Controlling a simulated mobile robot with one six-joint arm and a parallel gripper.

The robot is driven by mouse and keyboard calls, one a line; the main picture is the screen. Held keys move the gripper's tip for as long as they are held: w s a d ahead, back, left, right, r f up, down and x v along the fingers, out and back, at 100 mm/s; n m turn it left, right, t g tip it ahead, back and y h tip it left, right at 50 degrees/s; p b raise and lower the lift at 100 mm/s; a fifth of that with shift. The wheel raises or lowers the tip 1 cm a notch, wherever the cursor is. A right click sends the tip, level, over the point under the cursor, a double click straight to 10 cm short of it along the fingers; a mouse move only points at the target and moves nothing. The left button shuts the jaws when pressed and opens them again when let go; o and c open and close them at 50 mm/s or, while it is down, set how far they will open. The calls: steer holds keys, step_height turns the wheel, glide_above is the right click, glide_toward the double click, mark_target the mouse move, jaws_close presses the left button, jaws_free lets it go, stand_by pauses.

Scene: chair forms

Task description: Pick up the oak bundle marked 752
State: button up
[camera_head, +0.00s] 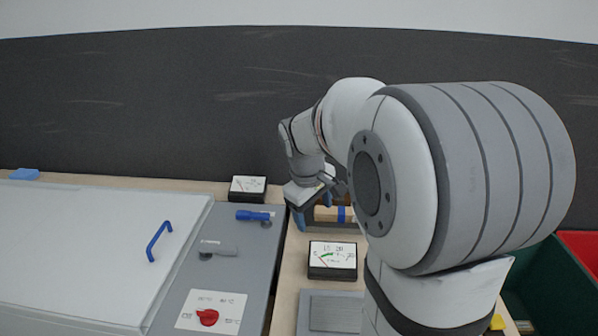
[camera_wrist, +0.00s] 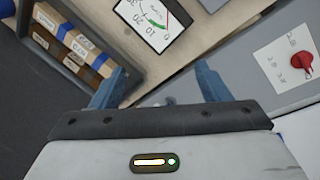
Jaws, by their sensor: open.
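Wooden bundles with blue bands and pale labels (camera_wrist: 73,38) lie in a grey-walled holder (camera_wrist: 122,50) at the left of the wrist view. The labels are too small to read, so I cannot tell which one is marked 752. In the head view, one banded piece of wood (camera_head: 328,214) shows just right of my gripper, partly hidden by my arm. My gripper (camera_wrist: 158,88) is open, with its two blue fingers apart and nothing between them. It is beside the holder in the wrist view, and it also shows in the head view (camera_head: 312,210).
A dial gauge (camera_head: 332,258) sits on the bench in front of my gripper, another (camera_head: 248,188) behind left. A grey panel (camera_head: 235,262) carries a blue-handled valve (camera_head: 254,215), a grey lever (camera_head: 217,249) and a red knob (camera_head: 207,317). Green (camera_head: 550,290) and red (camera_head: 582,248) bins stand right.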

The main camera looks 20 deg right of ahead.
steer(key=w+d+f+n+g+h+p, duration=0.1)
steer(key=w+d+n+p, duration=0.1)
steer(key=w+d, duration=0.4)
steer(key=w+d+f+n+h+p, duration=0.15)
steer(key=w+d, duration=0.25)
steer(key=w, duration=0.4)
steer(key=w+d+f+n+p, duration=0.1)
steer(key=w+d+f, duration=0.1)
steer(key=w+d, duration=0.1)
steer(key=w+d+f+n+g+h+p, duration=0.1)
steer(key=w+d+f+n, duration=0.1)
steer(key=w+d+f, duration=0.1)
steer(key=w+d+f+n+p, duration=0.1)
steer(key=w+d+f, duration=0.2)
steer(key=d, duration=0.2)
steer(key=shift+d+n+h+p, duration=0.25)
steer(key=shift+n+p, duration=0.1)
steer(key=shift+w+d+f+g, duration=0.15)
steer(key=shift+d+f+g, duration=0.15)
steer(key=shift+d+f, duration=0.2)
steer(key=p+x, duration=0.1)
steer(key=x, duration=0.2)
steer(key=p+x, duration=0.2)
steer(key=x, duration=0.2)
steer(key=shift+a+f, duration=0.25)
steer(key=shift+a, duration=0.1)
steer(key=shift+s+f, duration=0.1)
steer(key=shift+s, duration=0.15)
steer(key=shift+f, duration=0.1)
steer(key=c, duration=1.2)
